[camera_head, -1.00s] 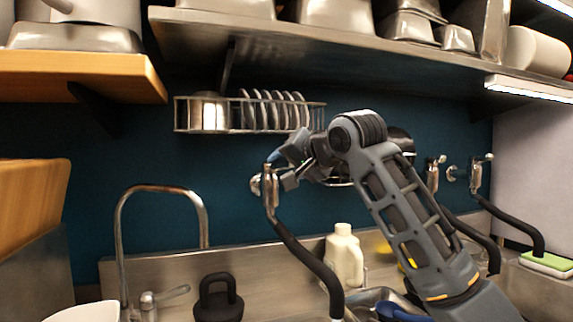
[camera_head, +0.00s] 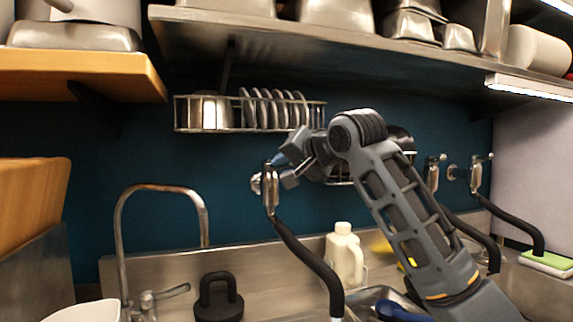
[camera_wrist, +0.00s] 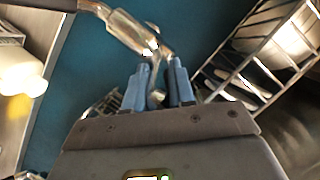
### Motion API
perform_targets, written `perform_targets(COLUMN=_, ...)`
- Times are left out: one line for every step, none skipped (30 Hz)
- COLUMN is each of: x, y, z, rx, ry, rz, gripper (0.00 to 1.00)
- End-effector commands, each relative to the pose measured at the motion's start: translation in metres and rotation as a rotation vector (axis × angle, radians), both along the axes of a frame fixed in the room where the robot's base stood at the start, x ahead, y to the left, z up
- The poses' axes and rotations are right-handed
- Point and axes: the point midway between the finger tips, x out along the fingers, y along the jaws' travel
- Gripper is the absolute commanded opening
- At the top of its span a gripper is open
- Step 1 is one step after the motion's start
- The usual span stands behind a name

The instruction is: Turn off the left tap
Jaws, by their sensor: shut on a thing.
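The left tap (camera_head: 269,192) is a metal wall valve with a black hose running down from it, below the dish rack. In the wrist view the tap's metal body (camera_wrist: 130,32) lies at the top, and its small lever (camera_wrist: 156,95) sits between the blue fingertips. My gripper (camera_head: 277,168) is at the top of the tap, with its fingers closed on the lever; it also shows in the wrist view (camera_wrist: 160,85). The exact contact on the lever is partly hidden by the fingers.
A wire dish rack (camera_head: 250,114) with plates hangs just above and behind my gripper. A metal shelf (camera_head: 340,50) runs overhead. A curved faucet (camera_head: 160,188) stands at the left, a cream bottle (camera_head: 344,258) below. Other taps (camera_head: 475,177) are on the right.

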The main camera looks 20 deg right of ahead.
Motion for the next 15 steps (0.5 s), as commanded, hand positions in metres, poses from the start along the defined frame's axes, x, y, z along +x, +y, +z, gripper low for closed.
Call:
perform_targets(x=0.000, y=0.000, z=0.000, rx=0.000, ry=0.001, rz=0.000, gripper=0.00)
perform_targets(x=0.000, y=0.000, z=0.000, rx=0.000, ry=0.001, rz=0.000, gripper=0.00)
perform_targets(x=0.000, y=0.000, z=0.000, rx=0.000, ry=0.001, rz=0.000, gripper=0.00)
perform_targets(x=0.000, y=0.000, z=0.000, rx=0.000, ry=0.002, rz=-0.002, gripper=0.00)
perform_targets(x=0.000, y=0.001, z=0.000, rx=0.000, ry=0.001, rz=-0.003, gripper=0.00)
perform_targets(x=0.000, y=0.001, z=0.000, rx=0.001, ry=0.002, rz=-0.007, gripper=0.00)
perform_targets(x=0.000, y=0.002, z=0.000, rx=0.001, ry=0.002, rz=-0.011, gripper=0.00)
perform_targets(x=0.000, y=0.003, z=0.000, rx=0.001, ry=0.002, rz=-0.016, gripper=0.00)
perform_targets(x=0.000, y=0.004, z=0.000, rx=0.001, ry=0.002, rz=-0.025, gripper=0.00)
perform_targets(x=-0.001, y=0.005, z=0.001, rx=0.000, ry=0.002, rz=-0.033, gripper=0.00)
perform_targets(x=-0.001, y=0.006, z=0.001, rx=0.000, ry=0.002, rz=-0.045, gripper=0.00)
perform_targets(x=-0.001, y=0.009, z=0.000, rx=0.000, ry=0.003, rz=-0.061, gripper=0.00)
perform_targets(x=-0.001, y=0.010, z=0.000, rx=0.001, ry=0.004, rz=-0.075, gripper=0.00)
perform_targets(x=-0.001, y=0.012, z=0.000, rx=0.001, ry=0.004, rz=-0.091, gripper=0.00)
perform_targets(x=-0.001, y=0.015, z=0.001, rx=0.000, ry=0.003, rz=-0.114, gripper=0.00)
